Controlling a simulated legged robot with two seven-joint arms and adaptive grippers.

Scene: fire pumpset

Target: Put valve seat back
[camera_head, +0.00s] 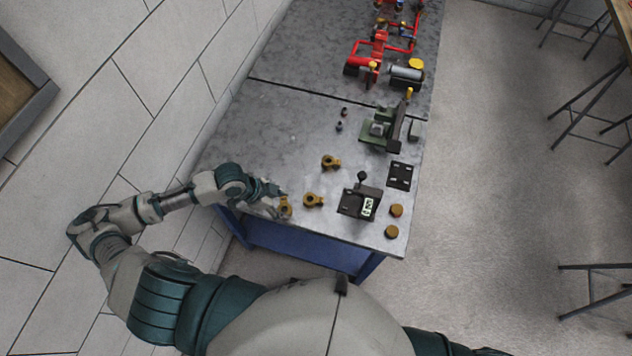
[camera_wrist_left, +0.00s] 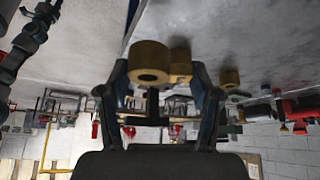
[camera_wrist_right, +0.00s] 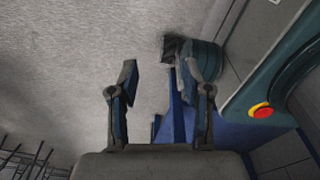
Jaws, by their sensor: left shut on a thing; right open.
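My left gripper (camera_head: 277,204) is at the near left of the grey table. It is shut on a brass ring-shaped valve seat (camera_head: 286,209). The left wrist view shows this seat (camera_wrist_left: 150,62) between the two fingers, with a round hole in its face. Two similar brass pieces with side lugs stand on the table, a nearer one (camera_head: 314,200) and a farther one (camera_head: 329,162). My right gripper (camera_wrist_right: 160,78) shows only in the right wrist view. It is open and empty, with floor beyond its fingers. I cannot tell whether the held seat touches the table.
A black box with a lever (camera_head: 358,203) stands right of the brass pieces. Two round brass caps (camera_head: 396,210) lie near the right edge. A green vise-like tool (camera_head: 382,130) and red pipework (camera_head: 378,48) stand farther back. The table's (camera_head: 262,130) left-middle surface is clear.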

